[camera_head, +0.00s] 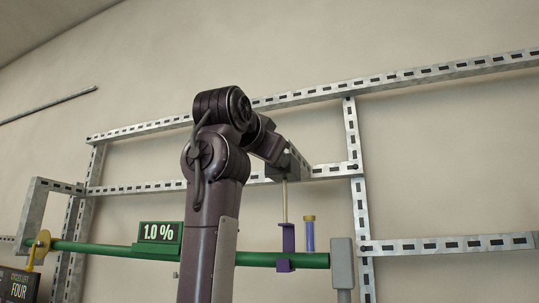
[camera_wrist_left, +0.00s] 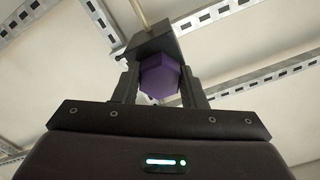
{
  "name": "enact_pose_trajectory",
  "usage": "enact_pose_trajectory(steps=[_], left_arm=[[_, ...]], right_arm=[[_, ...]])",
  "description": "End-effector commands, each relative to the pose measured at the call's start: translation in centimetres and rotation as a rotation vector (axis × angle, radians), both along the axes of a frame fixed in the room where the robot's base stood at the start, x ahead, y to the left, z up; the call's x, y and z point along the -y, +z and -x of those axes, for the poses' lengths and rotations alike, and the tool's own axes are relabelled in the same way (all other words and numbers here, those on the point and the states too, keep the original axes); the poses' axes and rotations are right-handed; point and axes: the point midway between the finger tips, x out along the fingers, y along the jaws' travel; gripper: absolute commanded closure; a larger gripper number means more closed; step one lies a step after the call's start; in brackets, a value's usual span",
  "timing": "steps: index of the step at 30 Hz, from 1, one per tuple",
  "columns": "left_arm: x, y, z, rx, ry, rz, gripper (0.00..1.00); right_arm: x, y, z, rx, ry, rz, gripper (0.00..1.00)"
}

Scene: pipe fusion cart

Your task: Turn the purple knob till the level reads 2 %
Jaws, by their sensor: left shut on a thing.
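The purple knob (camera_wrist_left: 160,76) is a faceted piece between the two dark fingers of my left gripper (camera_wrist_left: 161,86) in the left wrist view. The gripper is shut on it. In the head view my left arm rises through the middle and bends right, ending near a grey end part (camera_head: 292,164); the knob and fingertips cannot be made out there. The green display (camera_head: 160,233) reads 1.0 %. My right gripper is not in view.
A green pipe (camera_head: 95,247) runs across behind my arm. Slotted metal rails (camera_head: 353,135) frame the wall. A dark sign (camera_head: 19,285) stands lower left.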

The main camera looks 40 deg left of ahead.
Motion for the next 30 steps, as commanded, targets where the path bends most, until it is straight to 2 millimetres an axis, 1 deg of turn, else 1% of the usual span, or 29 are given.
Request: enact_pose_trajectory(steps=[1, 30], left_arm=[[0.02, 0.3, 0.13, 0.02, -0.001, 0.04, 0.85], [0.22, 0.41, 0.17, 0.237, -0.003, 0.937, 0.85]], right_arm=[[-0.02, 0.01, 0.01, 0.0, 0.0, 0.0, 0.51], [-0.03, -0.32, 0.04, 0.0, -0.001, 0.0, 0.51]])
